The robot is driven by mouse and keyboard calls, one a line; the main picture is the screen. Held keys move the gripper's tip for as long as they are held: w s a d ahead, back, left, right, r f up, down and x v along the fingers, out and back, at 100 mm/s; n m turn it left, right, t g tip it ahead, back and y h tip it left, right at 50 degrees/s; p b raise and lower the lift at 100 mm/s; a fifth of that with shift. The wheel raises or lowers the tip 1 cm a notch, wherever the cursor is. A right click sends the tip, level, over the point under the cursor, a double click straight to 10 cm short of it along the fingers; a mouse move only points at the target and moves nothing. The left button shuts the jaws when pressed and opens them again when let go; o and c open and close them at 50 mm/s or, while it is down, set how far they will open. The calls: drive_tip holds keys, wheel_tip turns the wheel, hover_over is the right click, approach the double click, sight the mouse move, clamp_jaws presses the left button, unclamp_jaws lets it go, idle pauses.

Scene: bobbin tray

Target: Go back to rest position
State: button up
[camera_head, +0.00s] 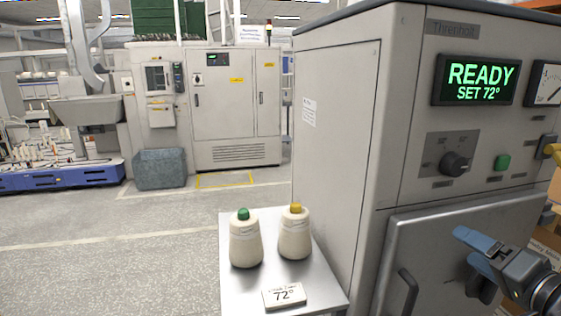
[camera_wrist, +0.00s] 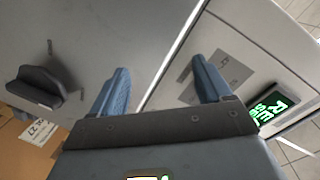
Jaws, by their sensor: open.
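My gripper (camera_head: 468,252) is at the lower right of the head view, in front of the grey machine's closed lower door (camera_head: 440,235). In the wrist view my gripper (camera_wrist: 160,85) shows two blue fingers spread apart with nothing between them. Two cream bobbins stand upright on a metal side tray (camera_head: 240,290): one with a green top (camera_head: 245,240), one with a yellow top (camera_head: 294,235). A card reading 72° (camera_head: 284,296) lies in front of them.
The machine's green display (camera_head: 478,78) reads READY, SET 72°. Below it are a dark knob (camera_head: 456,163) and a green button (camera_head: 502,162). A dark door handle (camera_head: 408,290) sticks out near my gripper. Cardboard boxes (camera_head: 545,245) stand at the right. Open floor lies left of the tray.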

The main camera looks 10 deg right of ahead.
drive_tip(key=s+a+f+n+g+h, duration=0.1)
drive_tip(key=s+a+f, duration=0.5)
drive_tip(key=s+f, duration=0.15)
drive_tip(key=s+a+f+n+g+h, duration=0.1)
drive_tip(key=s+a+f+n+h, duration=0.1)
drive_tip(key=s+a+f, duration=0.55)
drive_tip(key=s+a+r+n, duration=0.2)
drive_tip(key=s, duration=0.5)
drive_tip(key=s+a+r+n+y, duration=0.1)
drive_tip(key=s+a+r+n, duration=0.1)
drive_tip(key=s, duration=0.5)
drive_tip(key=s+a+r+n+y, duration=0.1)
drive_tip(key=s+a+r+n, duration=0.2)
drive_tip(key=s, duration=0.4)
drive_tip(key=shift+a, duration=0.65)
drive_tip(key=shift+c, duration=0.3)
